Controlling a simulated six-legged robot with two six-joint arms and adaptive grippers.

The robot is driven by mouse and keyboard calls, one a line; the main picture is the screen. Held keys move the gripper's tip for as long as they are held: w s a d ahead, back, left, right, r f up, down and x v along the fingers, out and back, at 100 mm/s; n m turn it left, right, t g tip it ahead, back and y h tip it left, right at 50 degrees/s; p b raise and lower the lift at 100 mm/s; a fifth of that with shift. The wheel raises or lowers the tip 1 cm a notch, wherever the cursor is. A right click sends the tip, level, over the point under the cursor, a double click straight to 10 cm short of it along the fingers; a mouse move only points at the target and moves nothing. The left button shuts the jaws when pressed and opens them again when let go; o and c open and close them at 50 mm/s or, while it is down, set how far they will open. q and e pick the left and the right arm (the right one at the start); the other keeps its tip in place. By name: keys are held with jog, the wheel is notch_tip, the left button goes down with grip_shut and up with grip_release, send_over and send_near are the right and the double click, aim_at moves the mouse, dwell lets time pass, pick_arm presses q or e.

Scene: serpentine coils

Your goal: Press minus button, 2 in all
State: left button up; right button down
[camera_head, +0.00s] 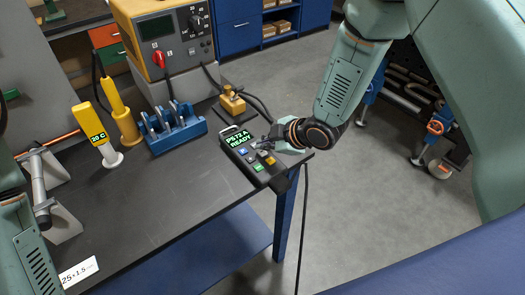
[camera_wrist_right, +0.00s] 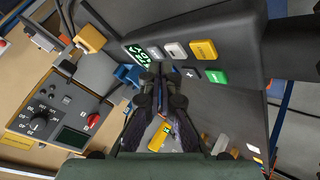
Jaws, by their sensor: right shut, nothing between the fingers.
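A dark handheld control box (camera_head: 277,183) lies at the table's right corner, with a lit screen (camera_head: 237,139) and several coloured buttons. My right gripper (camera_head: 263,143) is shut and empty, with its fingertips over or at the button area; I cannot tell whether they touch. In the right wrist view the gripper (camera_wrist_right: 160,72) is in front of the box (camera_wrist_right: 225,22), close to its screen (camera_wrist_right: 141,53). A grey, a yellow and a green button show beside the fingers, with a dark one marked like a plus. I cannot make out the minus button. My left gripper is out of view.
A yellow meter (camera_head: 160,30) with a red knob stands behind. A blue rack (camera_head: 178,135), a yellow probe (camera_head: 95,125) and a small brass-coloured block (camera_head: 232,101) are on the dark table (camera_head: 160,200). A cable hangs off the table's right edge.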

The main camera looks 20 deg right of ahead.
aim_at(265, 154)
jog(key=shift+r, duration=0.1)
notch_tip(265, 154, up, 5)
jog(key=p, duration=0.4)
dwell(0.3)
dwell(1.5)
notch_tip(265, 154, up, 4)
jog(key=m+p, duration=0.6)
jog(key=m, duration=1.3)
jog(key=shift+f+h+p, duration=0.2)
jog(key=shift+h+p, duration=0.15)
jog(key=shift+h, duration=0.05)
